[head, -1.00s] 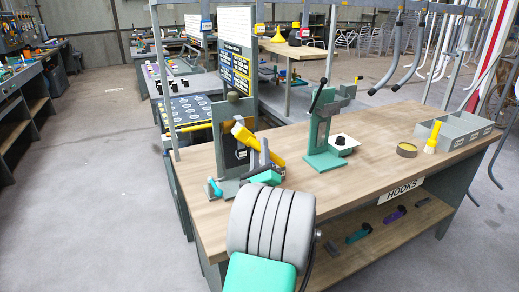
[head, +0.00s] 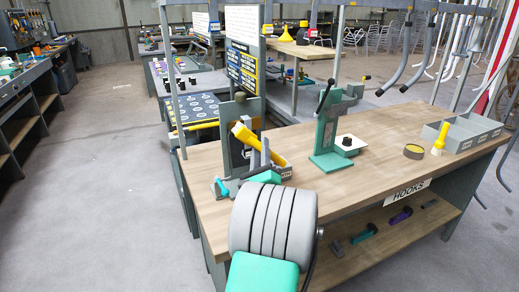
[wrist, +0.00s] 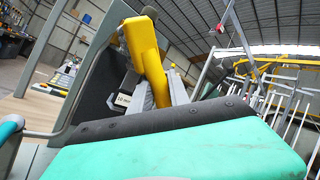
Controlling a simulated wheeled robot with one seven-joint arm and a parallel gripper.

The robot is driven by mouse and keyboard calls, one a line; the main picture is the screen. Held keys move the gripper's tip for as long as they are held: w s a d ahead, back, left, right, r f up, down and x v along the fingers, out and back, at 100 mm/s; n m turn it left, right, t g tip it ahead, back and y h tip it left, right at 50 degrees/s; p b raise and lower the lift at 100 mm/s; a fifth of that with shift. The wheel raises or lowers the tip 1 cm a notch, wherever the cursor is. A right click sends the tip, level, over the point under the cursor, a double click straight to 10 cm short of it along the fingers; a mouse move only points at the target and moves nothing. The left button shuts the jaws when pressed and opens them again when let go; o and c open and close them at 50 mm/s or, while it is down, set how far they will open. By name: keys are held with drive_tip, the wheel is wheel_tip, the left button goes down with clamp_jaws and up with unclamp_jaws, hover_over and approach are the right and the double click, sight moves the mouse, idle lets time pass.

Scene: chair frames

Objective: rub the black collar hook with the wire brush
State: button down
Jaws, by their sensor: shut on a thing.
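The brush lies tilted across the grey fingers, in front of a grey upright stand (head: 226,155) with a dark face at the bench's near left end. In the wrist view the yellow brush (wrist: 147,48) rises between the fingers (wrist: 178,88), close to the stand's dark panel (wrist: 105,95). I cannot pick out the black collar hook with certainty; it may be hidden by the gripper and brush. Contact cannot be told.
A teal press (head: 326,135) stands right of my gripper on the wooden bench (head: 375,150). Mid-bench is clear.

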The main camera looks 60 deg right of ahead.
drive_tip(key=shift+r, duration=0.5)
drive_tip(key=shift+f, duration=0.1)
drive_tip(key=shift+d, duration=0.1)
drive_tip(key=shift+s+d, duration=0.5)
drive_tip(key=shift+d, duration=0.3)
drive_tip(key=shift+s+d, duration=0.5)
drive_tip(key=shift+d, duration=0.35)
